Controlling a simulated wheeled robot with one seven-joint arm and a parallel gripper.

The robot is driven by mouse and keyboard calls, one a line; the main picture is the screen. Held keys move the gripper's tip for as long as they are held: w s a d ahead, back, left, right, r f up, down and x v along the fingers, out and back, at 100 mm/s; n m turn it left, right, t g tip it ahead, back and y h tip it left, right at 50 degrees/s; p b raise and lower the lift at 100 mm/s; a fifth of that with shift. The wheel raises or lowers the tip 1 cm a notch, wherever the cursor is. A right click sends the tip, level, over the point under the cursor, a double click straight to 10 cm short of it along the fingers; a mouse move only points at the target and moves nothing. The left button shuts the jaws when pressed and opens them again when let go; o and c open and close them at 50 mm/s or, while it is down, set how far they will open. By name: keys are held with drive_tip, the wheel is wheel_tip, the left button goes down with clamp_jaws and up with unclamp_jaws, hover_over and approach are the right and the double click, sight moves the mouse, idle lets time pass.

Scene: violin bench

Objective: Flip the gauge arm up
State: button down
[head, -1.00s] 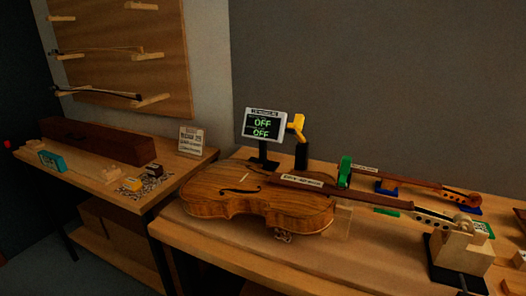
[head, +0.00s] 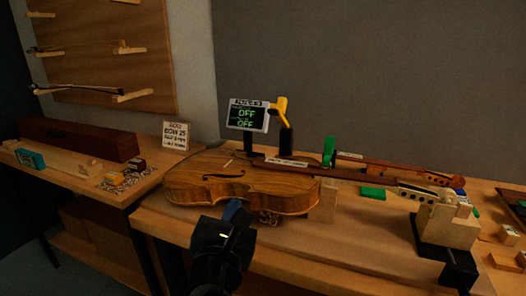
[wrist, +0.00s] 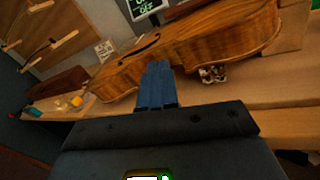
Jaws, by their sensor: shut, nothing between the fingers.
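A yellow arm (head: 279,108) sits tilted on a black post (head: 286,142), just right of a small display (head: 247,116) that reads OFF on two lines. I take the yellow arm for the gauge arm, but no label on it is readable. The violin (head: 240,187) lies on the bench in front of the display. My gripper (head: 234,208) is at the violin's front edge, well in front of and below the yellow arm. In the wrist view its blue fingers (wrist: 157,82) are together and empty, pointing at the violin's side (wrist: 190,45). Whether they touch it is unclear.
A green upright piece (head: 329,151) stands by the violin's neck. A wooden block with a black base (head: 446,226) holds the scroll end at right. A side table with a long brown box (head: 80,139) and a sign (head: 175,135) is at left. The bench front is mostly clear.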

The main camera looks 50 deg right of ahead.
wheel_tip(320, 180, up, 8)
drive_tip(key=d+g+h, duration=0.3)
drive_tip(key=g+h, duration=0.1)
approach(270, 114)
drive_tip(key=d+f, duration=0.1)
drive_tip(key=w+d+f, duration=0.1)
drive_tip(key=d+f, duration=0.1)
drive_tip(key=shift+w+d+b, duration=0.2)
drive_tip(key=shift+d+b, duration=0.15)
drive_tip(key=shift+b, duration=0.05)
drive_tip(key=shift+w+d+r+p, duration=0.2)
drive_tip(key=shift+d+r, duration=0.3)
drive_tip(key=shift+r, duration=0.35)
drive_tip(key=shift+w+d+r+p, duration=0.1)
drive_tip(key=shift+w+d+r, duration=0.15)
drive_tip(key=shift+d+r, duration=0.4)
drive_tip(key=shift+a+r, duration=0.15)
drive_tip(key=shift+r, duration=0.05)
